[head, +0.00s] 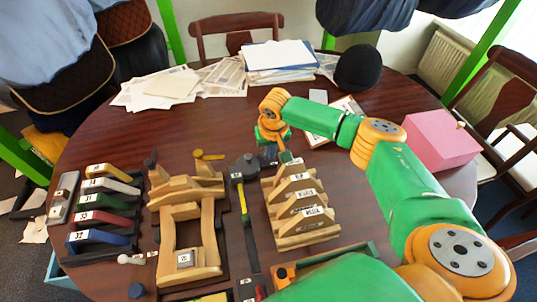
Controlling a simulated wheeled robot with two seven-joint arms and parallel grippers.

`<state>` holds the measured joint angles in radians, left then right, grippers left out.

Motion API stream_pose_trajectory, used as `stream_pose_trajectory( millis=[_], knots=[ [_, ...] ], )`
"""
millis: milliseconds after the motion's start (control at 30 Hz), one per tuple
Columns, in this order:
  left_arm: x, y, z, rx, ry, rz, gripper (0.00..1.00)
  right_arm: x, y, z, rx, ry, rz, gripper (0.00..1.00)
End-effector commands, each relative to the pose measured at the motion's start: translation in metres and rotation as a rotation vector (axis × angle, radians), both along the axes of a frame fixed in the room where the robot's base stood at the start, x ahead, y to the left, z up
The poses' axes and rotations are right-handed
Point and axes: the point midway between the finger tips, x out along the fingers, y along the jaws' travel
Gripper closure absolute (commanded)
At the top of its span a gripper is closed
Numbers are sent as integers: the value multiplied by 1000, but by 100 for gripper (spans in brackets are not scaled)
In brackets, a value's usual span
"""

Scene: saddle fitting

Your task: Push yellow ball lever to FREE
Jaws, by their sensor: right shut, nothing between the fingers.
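A yellow lever (208,155) sticks out at the top right of a light wooden frame (207,235) on the table. Its rounded end shows to the left; I cannot read any FREE marking. My left gripper does not show.
A dark-headed hammer (244,168) lies between the frame and a stepped wooden rack (300,210), close below my right gripper. Several coloured numbered pieces (105,200) lie at left. Papers (190,85), a black cap (359,68) and a pink box (438,140) stand farther back.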

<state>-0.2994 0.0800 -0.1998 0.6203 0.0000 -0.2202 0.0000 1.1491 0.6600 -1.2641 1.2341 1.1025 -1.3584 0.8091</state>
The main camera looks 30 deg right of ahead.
Motion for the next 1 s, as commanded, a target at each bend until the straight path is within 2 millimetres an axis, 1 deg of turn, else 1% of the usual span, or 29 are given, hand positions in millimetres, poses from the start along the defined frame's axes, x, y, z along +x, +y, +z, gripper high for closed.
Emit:
stream_pose_trajectory(
  millis=[500,1000],
  knots=[
    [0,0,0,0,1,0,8,0,0,-1,0,0,0,100],
    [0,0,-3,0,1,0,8,0,0,-10,1,1,0,100]
  ],
)
